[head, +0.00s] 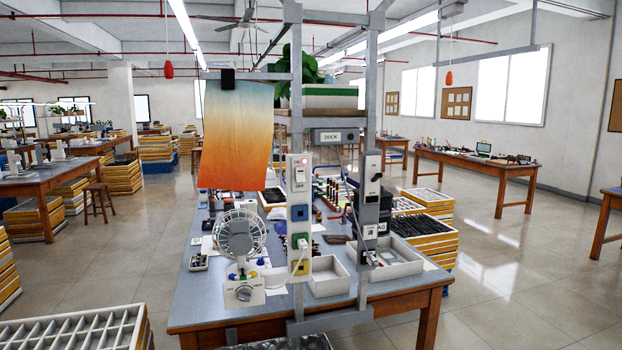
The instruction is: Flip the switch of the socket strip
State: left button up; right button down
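The white socket strip (299,215) stands upright on the left metal post above the workbench. Near its top is a pale switch (300,176) with small dark lettering and a small red spot above it. Below are blue, green and yellow sockets. A white plug (302,244) sits at the green one, with a white cable hanging from it. Which way the switch is tilted is too small to tell. A second, grey strip (370,195) with dark fittings is on the right post. Neither of my grippers is in view.
A white fan (240,238) stands on the workbench (200,312), left of the strip. An orange-blue sheet (236,135) hangs to its upper left. White trays (398,264) and small tools crowd the bench. The space directly before the switch looks clear.

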aim_at(301, 171)
jog(key=u, duration=0.3)
jog(key=i, duration=0.95)
jog(key=u, duration=0.75)
jog(key=k, duration=0.9)
jog(key=u, duration=0.15)
jog(key=i, duration=0.95)
jog(key=z, duration=0.05)
